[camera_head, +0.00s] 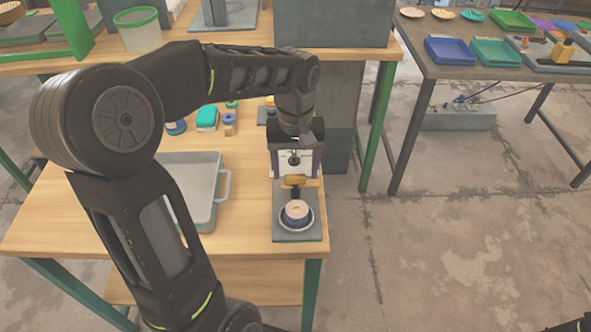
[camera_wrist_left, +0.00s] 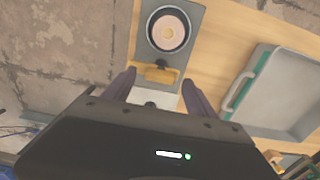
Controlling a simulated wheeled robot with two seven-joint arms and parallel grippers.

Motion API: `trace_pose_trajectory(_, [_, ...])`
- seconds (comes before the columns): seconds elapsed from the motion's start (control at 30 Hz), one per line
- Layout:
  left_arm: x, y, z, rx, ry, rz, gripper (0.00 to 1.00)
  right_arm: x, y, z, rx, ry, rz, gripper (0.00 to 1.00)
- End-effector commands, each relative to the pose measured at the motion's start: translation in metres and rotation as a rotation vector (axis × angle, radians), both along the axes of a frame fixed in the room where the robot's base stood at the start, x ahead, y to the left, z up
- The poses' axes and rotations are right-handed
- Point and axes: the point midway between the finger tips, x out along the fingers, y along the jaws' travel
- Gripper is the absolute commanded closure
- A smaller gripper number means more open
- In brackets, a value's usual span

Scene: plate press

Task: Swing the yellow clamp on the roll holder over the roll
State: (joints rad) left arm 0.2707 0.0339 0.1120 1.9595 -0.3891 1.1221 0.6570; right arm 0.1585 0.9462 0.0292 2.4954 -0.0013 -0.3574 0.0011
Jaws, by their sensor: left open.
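The roll holder is a grey base plate (camera_head: 297,234) at the right front of the wooden table. A pale pinkish roll (camera_head: 297,209) sits in a round dark cup with a light rim on it; it also shows in the wrist view (camera_wrist_left: 168,33). The yellow clamp (camera_head: 300,182) lies behind the roll, beside it rather than over it. In the wrist view the clamp (camera_wrist_left: 157,73) is near the tips of my left gripper (camera_wrist_left: 160,86). My left gripper (camera_head: 295,170) points down, fingers apart on either side of the clamp's line. Contact cannot be told.
A grey tray (camera_head: 207,163) with a handle stands left of the holder. Small blue and teal items (camera_head: 206,118) lie behind it. A large grey block (camera_head: 333,22) stands on the back table. The table's right edge is close to the holder, with open floor beyond.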

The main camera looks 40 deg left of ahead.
Motion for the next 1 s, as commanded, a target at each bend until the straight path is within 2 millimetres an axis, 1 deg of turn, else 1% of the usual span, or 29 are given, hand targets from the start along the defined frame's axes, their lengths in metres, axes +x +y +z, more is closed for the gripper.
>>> trace_pose_trajectory(0.03, [-0.0007,0.0,-0.0053,0.0,0.004,0.0,0.35,0.0,0.0,0.0001,0.0,0.0,0.0,1.0])
trace_pose_trajectory(0.13, [-0.0004,0.0001,-0.0103,0.0,0.0,0.0,0.35,0.0,0.0,0.0001,0.0,0.0,0.0,1.0])
trace_pose_trajectory(0.4, [-0.0002,0.0001,-0.011,0.0,0.0,0.0,0.35,0.0,0.0,0.0,0.0,0.0,0.0,1.0])
trace_pose_trajectory(1.0, [-0.0002,0.0001,-0.0107,0.001,-0.001,0.0,0.84,0.0,0.0,0.0,0.0,0.0,0.0,1.0])
